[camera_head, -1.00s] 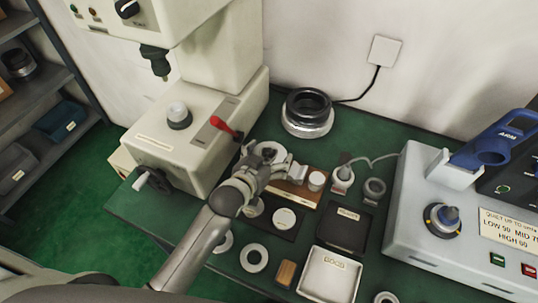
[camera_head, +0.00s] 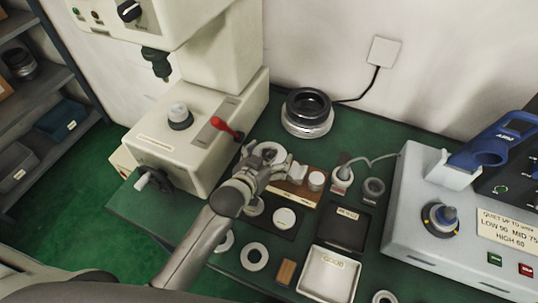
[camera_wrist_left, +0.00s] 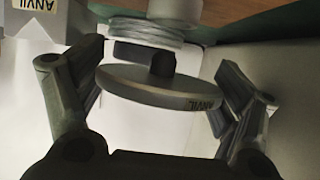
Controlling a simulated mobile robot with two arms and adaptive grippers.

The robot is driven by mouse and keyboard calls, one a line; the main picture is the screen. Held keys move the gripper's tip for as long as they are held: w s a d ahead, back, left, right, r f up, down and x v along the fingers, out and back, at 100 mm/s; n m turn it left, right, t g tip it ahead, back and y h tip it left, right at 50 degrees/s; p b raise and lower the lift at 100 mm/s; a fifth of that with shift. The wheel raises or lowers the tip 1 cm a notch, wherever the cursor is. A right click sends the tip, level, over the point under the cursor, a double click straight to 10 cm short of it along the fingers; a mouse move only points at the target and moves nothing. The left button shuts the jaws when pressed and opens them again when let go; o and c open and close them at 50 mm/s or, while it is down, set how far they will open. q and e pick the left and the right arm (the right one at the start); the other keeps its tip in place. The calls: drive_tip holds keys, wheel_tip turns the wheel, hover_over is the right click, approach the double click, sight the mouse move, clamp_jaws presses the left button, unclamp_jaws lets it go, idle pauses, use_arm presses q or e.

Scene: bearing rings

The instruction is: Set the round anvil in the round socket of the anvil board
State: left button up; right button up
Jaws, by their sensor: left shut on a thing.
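In the head view my left gripper (camera_head: 272,160) is at the back left end of the brown wooden anvil board (camera_head: 290,192). A pale block (camera_head: 297,172) and a short pale cylinder (camera_head: 316,180) stand on the board. I cannot make out the round socket. My right gripper is not in view.
A black and silver ring stack (camera_head: 307,115) is behind. A black tray (camera_head: 343,230), a white tray (camera_head: 328,272) and loose rings (camera_head: 254,257) crowd the front. A grey instrument box (camera_head: 410,225) is right.

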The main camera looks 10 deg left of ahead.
use_arm(q)
drive_tip(key=shift+r, duration=0.2)
drive_tip(key=shift+f+b, duration=0.4)
drive_tip(key=shift+f, duration=0.4)
drive_tip(key=shift+r, duration=0.1)
idle(0.3)
drive_tip(key=shift+r+p, duration=0.55)
drive_tip(key=shift+p, duration=0.35)
idle(0.4)
drive_tip(key=shift+p, duration=0.55)
idle(0.3)
drive_tip(key=shift+f+b, duration=0.4)
drive_tip(key=shift+f, duration=0.25)
idle(0.3)
drive_tip(key=shift+r+p, duration=0.25)
drive_tip(key=shift+p, duration=0.1)
drive_tip(key=shift+r+p, duration=0.35)
drive_tip(key=shift+p, duration=0.05)
